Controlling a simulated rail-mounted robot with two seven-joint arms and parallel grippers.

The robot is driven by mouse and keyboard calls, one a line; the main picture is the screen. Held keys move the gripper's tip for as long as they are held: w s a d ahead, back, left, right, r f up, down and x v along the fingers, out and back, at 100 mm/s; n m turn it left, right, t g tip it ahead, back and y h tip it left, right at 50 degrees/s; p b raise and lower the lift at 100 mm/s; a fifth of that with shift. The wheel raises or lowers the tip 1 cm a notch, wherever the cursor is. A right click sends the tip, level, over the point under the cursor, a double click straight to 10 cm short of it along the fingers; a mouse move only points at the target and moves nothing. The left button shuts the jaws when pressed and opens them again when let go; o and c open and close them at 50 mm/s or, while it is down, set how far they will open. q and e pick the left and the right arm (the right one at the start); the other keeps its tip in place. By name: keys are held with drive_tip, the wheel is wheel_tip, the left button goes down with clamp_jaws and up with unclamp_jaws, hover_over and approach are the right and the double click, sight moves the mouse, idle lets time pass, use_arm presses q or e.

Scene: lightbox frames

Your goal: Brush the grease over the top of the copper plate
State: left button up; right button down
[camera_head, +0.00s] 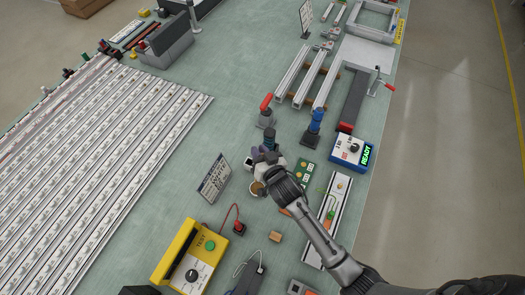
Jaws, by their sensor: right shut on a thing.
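My right gripper (267,170) is over the middle of the bench, its arm coming in from the lower right. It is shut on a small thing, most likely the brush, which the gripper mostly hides. A small round pot (257,188) with a tan inside, perhaps the grease, is just below the gripper's left side. A small orange-brown patch (285,212), perhaps the copper plate, shows at the left edge of my arm and is partly hidden by it. I cannot tell whether grease is on it. My left gripper is not in view.
A yellow tester (189,257), a tan block (275,237) and a green board (305,173) are nearby. A blue READY box (351,151) stands right. A long strip panel (95,160) fills the left. Bench space at upper centre is clear.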

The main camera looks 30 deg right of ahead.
wheel_tip(320, 180, down, 6)
drive_tip(key=b, duration=0.6)
idle(0.4)
drive_tip(key=shift+f, duration=0.25)
idle(0.5)
drive_tip(key=shift+f+b, duration=0.3)
idle(0.3)
drive_tip(key=shift+f, duration=0.1)
idle(0.9)
idle(0.5)
drive_tip(key=shift+p, duration=0.3)
